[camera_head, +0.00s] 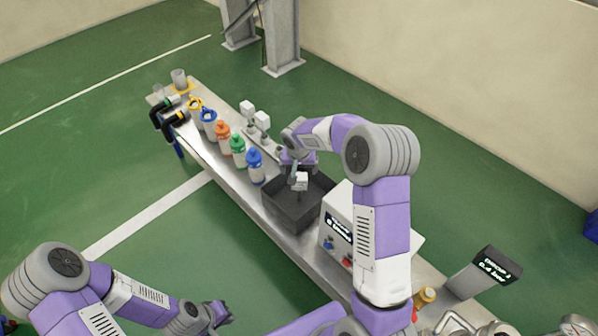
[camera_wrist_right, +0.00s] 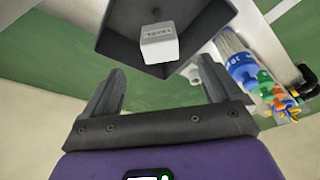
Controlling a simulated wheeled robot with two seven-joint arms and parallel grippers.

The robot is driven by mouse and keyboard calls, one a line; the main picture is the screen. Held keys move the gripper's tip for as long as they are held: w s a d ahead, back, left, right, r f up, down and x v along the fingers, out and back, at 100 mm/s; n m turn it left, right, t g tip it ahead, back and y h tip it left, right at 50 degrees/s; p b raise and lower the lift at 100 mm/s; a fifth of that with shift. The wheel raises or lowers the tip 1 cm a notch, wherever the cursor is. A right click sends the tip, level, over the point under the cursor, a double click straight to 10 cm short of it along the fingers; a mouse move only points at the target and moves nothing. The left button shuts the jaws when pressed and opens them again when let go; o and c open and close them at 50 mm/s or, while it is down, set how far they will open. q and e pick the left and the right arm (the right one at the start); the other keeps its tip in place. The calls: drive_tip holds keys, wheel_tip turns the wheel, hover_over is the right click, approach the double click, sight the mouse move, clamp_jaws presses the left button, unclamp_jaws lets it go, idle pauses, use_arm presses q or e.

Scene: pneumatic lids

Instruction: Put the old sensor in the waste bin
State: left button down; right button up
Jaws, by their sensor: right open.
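The old sensor, apparently the small white block (camera_head: 300,181), shows at the dark waste bin (camera_head: 283,214) on the bench. In the right wrist view the white block (camera_wrist_right: 159,43) appears against the dark inside of the bin (camera_wrist_right: 112,42), beyond my fingertips. I cannot tell whether it rests on the bin floor or is above it. My right gripper (camera_wrist_right: 162,76) is open, with nothing between its fingers. In the head view my right gripper (camera_head: 296,168) is over the bin. My left gripper (camera_head: 222,314) is low at the front, away from the bench; its jaw opening is unclear.
The long metal bench (camera_head: 225,181) holds a row of bottles, orange (camera_head: 222,132), green (camera_head: 238,148) and blue (camera_head: 255,165), beside the bin. Two white blocks on stands (camera_head: 255,115) are behind them. A white control box (camera_head: 340,212) stands right of the bin.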

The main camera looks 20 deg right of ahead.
drive_tip(key=shift+p+v, duration=0.3)
drive_tip(key=shift+v, duration=1.5)
drive_tip(key=s+a+f+n+g+y+p, duration=0.2)
drive_tip(key=s+a+f+y+p, duration=0.15)
drive_tip(key=s+a+f, duration=0.9)
drive_tip(key=s+a+f+y, duration=0.1)
drive_tip(key=s+a+f, duration=0.1)
drive_tip(key=s, duration=0.5)
drive_tip(key=s+a+f+y, duration=0.1)
drive_tip(key=s+a+f, duration=0.1)
drive_tip(key=s, duration=0.6)
drive_tip(key=shift+n+p, duration=0.3)
drive_tip(key=shift+p, duration=0.15)
